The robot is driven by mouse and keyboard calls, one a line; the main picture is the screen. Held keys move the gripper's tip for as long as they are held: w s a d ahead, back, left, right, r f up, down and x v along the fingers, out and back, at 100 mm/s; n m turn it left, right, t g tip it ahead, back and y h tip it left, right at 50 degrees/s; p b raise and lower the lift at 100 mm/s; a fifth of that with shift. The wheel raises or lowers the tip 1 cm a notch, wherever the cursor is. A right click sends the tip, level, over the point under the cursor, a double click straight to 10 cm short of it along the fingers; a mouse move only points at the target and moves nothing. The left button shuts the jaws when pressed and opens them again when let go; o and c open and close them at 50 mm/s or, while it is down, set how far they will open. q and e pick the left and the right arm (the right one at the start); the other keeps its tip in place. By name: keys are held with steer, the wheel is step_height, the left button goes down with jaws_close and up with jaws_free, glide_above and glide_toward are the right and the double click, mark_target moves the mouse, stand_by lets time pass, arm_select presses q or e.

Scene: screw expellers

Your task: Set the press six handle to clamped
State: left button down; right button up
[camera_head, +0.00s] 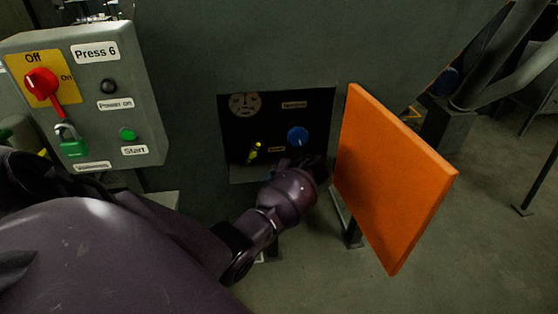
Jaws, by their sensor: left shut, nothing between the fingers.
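The press six control box (82,100) is at the upper left, labelled "Press 6", with a red Off/On switch (42,84). A dark panel (240,128) is set in the grey press wall, behind an orange door (392,175) that stands open to the right. The panel carries a blue knob (298,136) and a small yellow handle (253,152); their labels are too small to read. My left gripper (312,166) is at the panel's lower right, below the blue knob. It is shut, and its fingers are dark and partly hidden by the wrist. My right gripper is out of view.
A green padlock (73,147) hangs below the red switch. A green start button (128,135) is beside it. The orange door's edge is close to the right of my left wrist. Grey pipes (505,55) and open floor are at the right.

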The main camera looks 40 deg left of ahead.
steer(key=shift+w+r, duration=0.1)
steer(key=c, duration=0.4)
arm_select(q)
steer(key=s+d+f+m+t+h, duration=0.1)
steer(key=s+d+f+t+h, duration=0.15)
steer(key=s, duration=0.45)
steer(key=s+d+f+m+t+h, duration=0.1)
steer(key=s+d+f, duration=0.15)
steer(key=s, duration=0.35)
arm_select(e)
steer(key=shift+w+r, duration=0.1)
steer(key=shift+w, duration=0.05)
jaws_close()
arm_select(q)
steer(key=s+d+r+m+t+h, duration=0.2)
steer(key=s+d+r+h, duration=0.1)
steer(key=s+d, duration=0.35)
steer(key=s+d+r+m+t+h, duration=0.1)
steer(key=s+d+r+t+h, duration=0.15)
steer(key=s+d, duration=0.45)
step_height(320, 180, down, 6)
steer(key=w+m+t+h, duration=0.1)
steer(key=w+t, duration=0.1)
steer(key=t, duration=0.4)
steer(key=shift+w+d+t+h, duration=0.15)
steer(key=shift+w+t+h, duration=0.15)
steer(key=shift+w+h, duration=0.1)
steer(key=shift+s, duration=0.1)
